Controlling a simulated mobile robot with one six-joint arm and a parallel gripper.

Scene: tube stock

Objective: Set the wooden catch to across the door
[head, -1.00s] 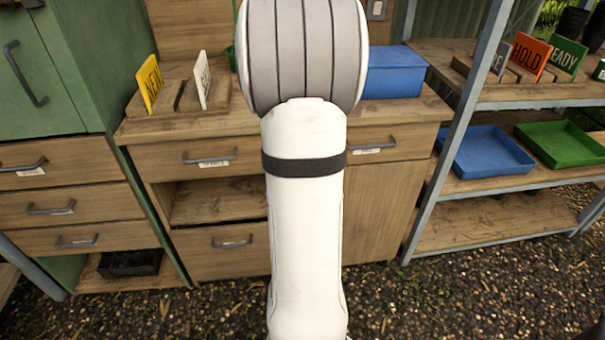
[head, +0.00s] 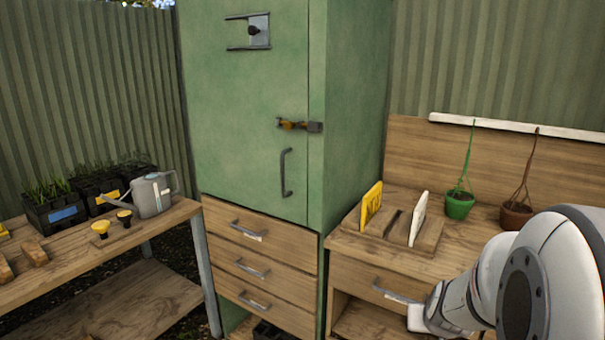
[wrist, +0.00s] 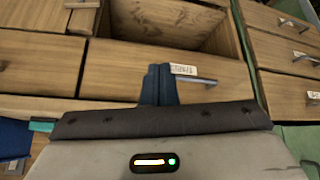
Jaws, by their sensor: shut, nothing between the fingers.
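The tall green cabinet door (head: 245,100) stands closed at the centre of the head view, with a dark vertical handle (head: 286,172). A small wooden catch (head: 292,125) sits at the door's right edge, above the handle. It looks about level, and its right end meets a dark bracket (head: 315,127) by the door's edge. The fine fit of catch and bracket is too small to tell. My gripper (wrist: 158,85) is shut and empty in the wrist view, over a drawer front with a label, away from the catch. The head view does not show its fingers.
My arm fills the lower right of the head view, before the wooden workbench (head: 375,232). Two small pots (head: 459,206) and a rack with yellow and white cards stand there. A watering can (head: 152,195) stands on the left bench. Space before the green door looks clear.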

